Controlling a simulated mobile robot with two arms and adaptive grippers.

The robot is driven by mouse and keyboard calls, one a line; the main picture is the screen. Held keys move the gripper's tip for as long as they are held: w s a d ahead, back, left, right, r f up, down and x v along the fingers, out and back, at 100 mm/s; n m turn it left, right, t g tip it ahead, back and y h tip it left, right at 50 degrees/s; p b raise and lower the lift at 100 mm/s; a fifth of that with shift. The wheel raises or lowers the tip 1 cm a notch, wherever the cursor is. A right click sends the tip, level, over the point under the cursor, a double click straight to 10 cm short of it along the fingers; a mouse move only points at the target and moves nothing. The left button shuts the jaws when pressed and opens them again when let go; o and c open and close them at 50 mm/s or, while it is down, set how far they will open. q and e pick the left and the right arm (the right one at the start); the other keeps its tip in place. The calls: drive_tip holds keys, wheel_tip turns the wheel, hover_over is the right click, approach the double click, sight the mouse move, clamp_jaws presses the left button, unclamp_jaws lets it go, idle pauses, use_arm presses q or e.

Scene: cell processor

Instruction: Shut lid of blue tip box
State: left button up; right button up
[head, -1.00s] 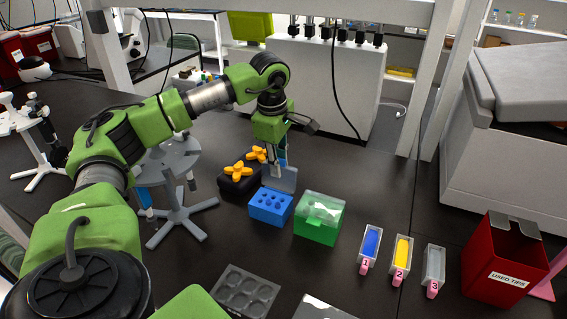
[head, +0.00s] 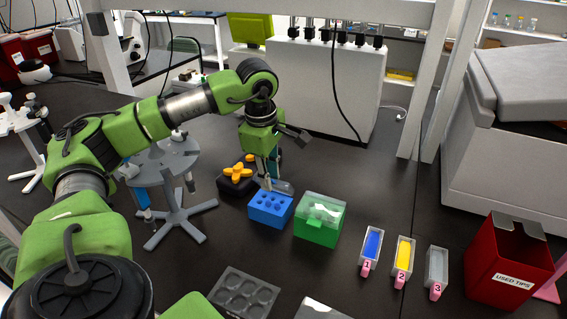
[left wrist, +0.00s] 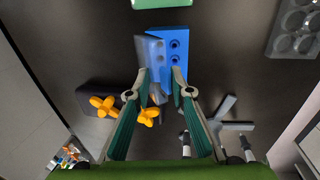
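The blue tip box (head: 268,209) stands on the black bench, with several holes showing in its top. Its translucent grey lid (head: 284,187) is open at the back edge; its exact angle is hard to tell. In the left wrist view the lid (left wrist: 151,55) lies along the left side of the blue box (left wrist: 178,60), leaving holes in view. My left gripper (head: 268,184) is just behind the box, pointing down at the lid. In the left wrist view its fingers (left wrist: 161,80) are apart with nothing gripped; the left fingertip overlaps the lid's near end. My right gripper is out of view.
A green tip box (head: 318,232) with its lid down stands right of the blue one. A grey pipette stand (head: 178,215) is left. Numbered troughs (head: 403,256) and a red bin (head: 505,262) are right.

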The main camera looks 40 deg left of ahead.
use_arm(q)
drive_tip(key=r+p, duration=0.1)
drive_tip(key=s+r+p, duration=0.1)
drive_tip(key=r, duration=0.1)
drive_tip(key=s+r+p, duration=0.1)
drive_tip(key=r, duration=0.1)
drive_tip(key=shift+d, duration=0.3)
idle(0.9)
